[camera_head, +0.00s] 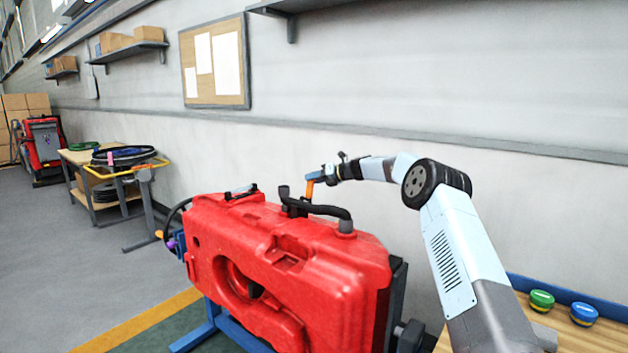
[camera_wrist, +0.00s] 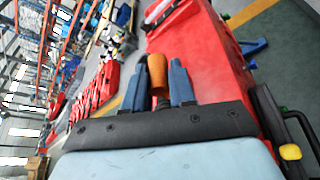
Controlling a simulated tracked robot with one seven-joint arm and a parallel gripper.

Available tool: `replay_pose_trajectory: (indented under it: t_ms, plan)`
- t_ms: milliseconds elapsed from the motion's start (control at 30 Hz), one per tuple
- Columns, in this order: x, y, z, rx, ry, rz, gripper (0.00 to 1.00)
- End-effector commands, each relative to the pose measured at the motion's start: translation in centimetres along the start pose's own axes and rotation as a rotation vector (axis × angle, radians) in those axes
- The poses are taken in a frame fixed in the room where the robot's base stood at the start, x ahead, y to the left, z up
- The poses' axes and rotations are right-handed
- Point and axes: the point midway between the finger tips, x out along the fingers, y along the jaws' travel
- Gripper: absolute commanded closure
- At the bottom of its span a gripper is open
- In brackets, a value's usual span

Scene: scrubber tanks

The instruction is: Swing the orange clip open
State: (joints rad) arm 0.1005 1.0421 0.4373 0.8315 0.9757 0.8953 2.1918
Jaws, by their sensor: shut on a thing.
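The orange clip (camera_head: 310,189) stands up at the top back of the red tank (camera_head: 330,258), beside a black hose fitting. In the wrist view the clip (camera_wrist: 157,72) sits between the two blue fingers of my gripper (camera_wrist: 158,82). My gripper (camera_head: 322,177) reaches in from the right and is shut on the clip. The clip's lower end and hinge are hidden behind the black fitting in the head view, so its exact angle is hard to tell.
A black hose (camera_head: 322,211) curves over the tank top close to my gripper. A wooden bench (camera_head: 590,335) with a green cap (camera_head: 541,300) and a blue cap (camera_head: 584,314) is at the lower right. A grey wall (camera_head: 430,90) stands behind the tank. A cart (camera_head: 92,183) is at the left.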

Motion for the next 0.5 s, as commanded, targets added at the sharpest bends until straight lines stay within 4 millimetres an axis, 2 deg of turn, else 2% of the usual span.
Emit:
replay_pose_trajectory:
  t_ms: [33,133,167,400,500]
  plan:
    - [0.57,0.17,-0.45,0.005,0.006,0.007,1.00]
    - [0.40,0.05,-0.39,0.005,0.004,0.005,1.00]
    - [0.35,0.01,-0.37,0.005,0.004,0.005,0.73]
    - [-0.27,-0.33,-0.03,0.003,-0.002,-0.002,0.52]
    - [-0.41,-0.39,0.05,0.003,-0.003,-0.004,0.52]
